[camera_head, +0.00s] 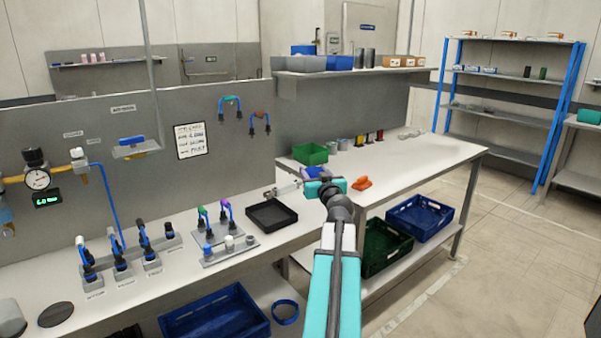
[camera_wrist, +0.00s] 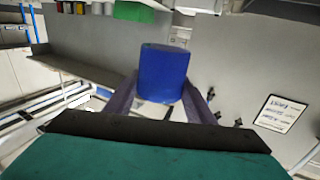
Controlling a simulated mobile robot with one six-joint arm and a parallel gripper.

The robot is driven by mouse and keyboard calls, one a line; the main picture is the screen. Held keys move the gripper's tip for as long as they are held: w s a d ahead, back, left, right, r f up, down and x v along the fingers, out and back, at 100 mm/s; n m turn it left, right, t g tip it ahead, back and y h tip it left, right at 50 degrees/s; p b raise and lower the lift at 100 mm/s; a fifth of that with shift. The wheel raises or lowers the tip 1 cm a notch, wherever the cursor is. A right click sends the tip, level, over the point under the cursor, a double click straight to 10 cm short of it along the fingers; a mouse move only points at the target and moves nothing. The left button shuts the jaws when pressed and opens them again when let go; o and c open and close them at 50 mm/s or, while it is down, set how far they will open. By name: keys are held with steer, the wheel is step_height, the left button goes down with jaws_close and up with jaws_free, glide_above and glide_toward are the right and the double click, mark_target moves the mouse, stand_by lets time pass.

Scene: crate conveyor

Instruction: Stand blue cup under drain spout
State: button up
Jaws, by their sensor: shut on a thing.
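The blue cup (camera_wrist: 163,72) stands out between the two grey fingers of my gripper (camera_wrist: 161,103) in the wrist view, and the gripper is shut on it. In the head view my gripper (camera_head: 272,192) reaches left from the teal wrist, above the bench near the black tray. A brass pipe with a gauge (camera_head: 38,179) and a blue tube (camera_head: 107,200) runs along the left panel. I cannot tell which fitting is the drain spout.
Below my gripper lies a black tray (camera_head: 271,216). To its left are a fixture plate (camera_head: 231,250) with coloured pieces and several upright blue-handled fittings (camera_head: 120,257). A dark disc (camera_head: 56,314) lies at front left. An orange object (camera_head: 362,183) lies right of my arm.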

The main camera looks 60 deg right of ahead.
step_height(320, 180, up, 5)
steer(key=p, duration=0.5)
steer(key=shift+w+r, duration=0.1)
stand_by(0.8)
steer(key=shift+w+a+f, duration=0.1)
steer(key=shift+a+f, duration=0.35)
steer(key=shift+a+f+n+t+y+b, duration=0.15)
steer(key=shift+a+f+y, duration=0.05)
steer(key=shift+a, duration=0.3)
steer(key=shift+a+f+n+t+y+b, duration=0.15)
steer(key=shift+a+f+y, duration=0.05)
steer(key=shift+a, duration=0.25)
steer(key=s+a+f+b, duration=0.7)
steer(key=a+f+b, duration=0.1)
steer(key=b, duration=1.9)
steer(key=shift+s+a+h, duration=0.15)
steer(key=shift+a+h, duration=0.15)
steer(key=shift+a, duration=0.3)
